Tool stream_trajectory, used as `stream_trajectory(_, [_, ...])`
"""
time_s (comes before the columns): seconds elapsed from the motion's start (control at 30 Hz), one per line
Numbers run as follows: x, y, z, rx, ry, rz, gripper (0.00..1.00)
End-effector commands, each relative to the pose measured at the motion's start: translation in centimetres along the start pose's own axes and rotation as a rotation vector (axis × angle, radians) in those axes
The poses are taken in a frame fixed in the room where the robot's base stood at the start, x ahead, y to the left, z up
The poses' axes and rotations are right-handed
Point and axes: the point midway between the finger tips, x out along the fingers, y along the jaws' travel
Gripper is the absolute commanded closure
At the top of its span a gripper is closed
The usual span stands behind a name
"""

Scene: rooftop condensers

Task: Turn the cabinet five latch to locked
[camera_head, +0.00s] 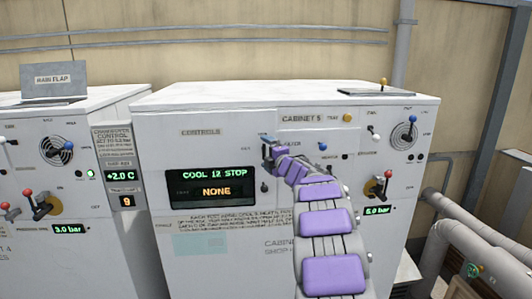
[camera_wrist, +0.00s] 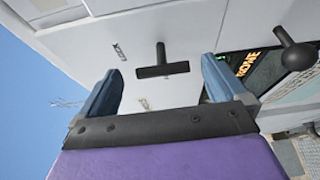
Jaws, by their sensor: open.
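Cabinet 5 (camera_head: 230,105) is the white cabinet in the middle of the head view. My gripper (camera_head: 267,147) is at its front face, left of the cabinet label, and hides what is behind it there. In the wrist view my gripper (camera_wrist: 163,66) is open, with a blue finger on each side. A black T-shaped handle (camera_wrist: 161,54), which looks like the latch, shows between the fingertips with a gap on both sides. Its crossbar lies across the picture.
A black round knob (camera_wrist: 295,54) stands out right of the fingers in the wrist view. Blue (camera_head: 322,146), white and red levers are to the right. Another cabinet (camera_head: 60,120) stands left; pipes (camera_head: 480,235) run at right.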

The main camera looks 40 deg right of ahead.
Motion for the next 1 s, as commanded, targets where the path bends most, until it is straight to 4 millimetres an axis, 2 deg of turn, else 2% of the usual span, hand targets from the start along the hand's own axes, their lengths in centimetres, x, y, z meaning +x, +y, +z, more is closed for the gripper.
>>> stream_trajectory(0.7, [-12.1,0.2,-0.2,-0.003,0.0,0.004,0.01])
stream_trajectory(0.83, [-13.8,0.1,-0.2,-0.001,-0.001,0.001,0.01])
stream_trajectory(1.0, [-15.0,0.3,-0.2,-0.003,-0.001,0.004,0.01])
